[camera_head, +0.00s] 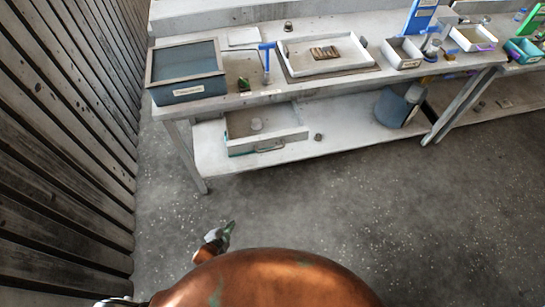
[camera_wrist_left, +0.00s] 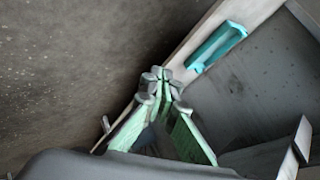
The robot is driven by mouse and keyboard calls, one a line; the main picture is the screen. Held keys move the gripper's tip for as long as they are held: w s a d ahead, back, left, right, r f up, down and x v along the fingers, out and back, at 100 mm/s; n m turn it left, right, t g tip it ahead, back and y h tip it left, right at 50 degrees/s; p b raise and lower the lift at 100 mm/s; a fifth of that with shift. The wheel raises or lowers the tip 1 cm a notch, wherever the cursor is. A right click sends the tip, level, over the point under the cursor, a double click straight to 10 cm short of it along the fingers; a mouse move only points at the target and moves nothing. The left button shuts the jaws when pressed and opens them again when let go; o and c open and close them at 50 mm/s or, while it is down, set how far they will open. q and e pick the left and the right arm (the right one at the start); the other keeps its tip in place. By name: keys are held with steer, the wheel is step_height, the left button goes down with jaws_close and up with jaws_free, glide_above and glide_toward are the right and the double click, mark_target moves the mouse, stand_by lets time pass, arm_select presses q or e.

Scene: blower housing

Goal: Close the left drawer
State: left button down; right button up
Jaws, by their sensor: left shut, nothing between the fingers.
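The drawer (camera_head: 295,134) under the workbench stands pulled out at the lower left. My left gripper (camera_head: 231,226) is low in the head view, in front of the bench and apart from the drawer. In the left wrist view its green fingers (camera_wrist_left: 162,76) meet at the tips with nothing between them. Beyond them is a light panel with a teal handle (camera_wrist_left: 216,46); I cannot tell if this is the same drawer. My right gripper is not in view.
The workbench (camera_head: 190,113) carries a dark lidded bin (camera_head: 187,72), a white tray (camera_head: 300,65) and small boxes. A grey-blue container (camera_head: 392,107) stands on the lower shelf. A slatted wall (camera_head: 60,140) runs along the left. The floor (camera_head: 330,210) before the bench is clear.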

arm_select(q)
steer(key=w+d+r+m+t+h+b, duration=0.1)
steer(key=w+d+r+m+t+h, duration=0.3)
steer(key=r, duration=0.6)
steer(key=w+d+r+m+g+y+b, duration=0.1)
steer(key=w+d+r+m+b, duration=0.15)
steer(key=d+r, duration=0.5)
steer(key=w+d+r+m+t+h+b, duration=0.1)
steer(key=w+d+r+m+t+h, duration=0.2)
steer(key=r, duration=0.9)
steer(key=w+d+f+b, duration=0.1)
steer(key=w+d, duration=0.1)
steer(key=w, duration=0.4)
steer(key=w+d+f+g+b, duration=0.1)
steer(key=w+b, duration=0.1)
steer(key=w, duration=0.5)
steer(key=shift+d+y, duration=0.35)
steer(key=shift+y, duration=0.05)
steer(key=shift+a, duration=0.1)
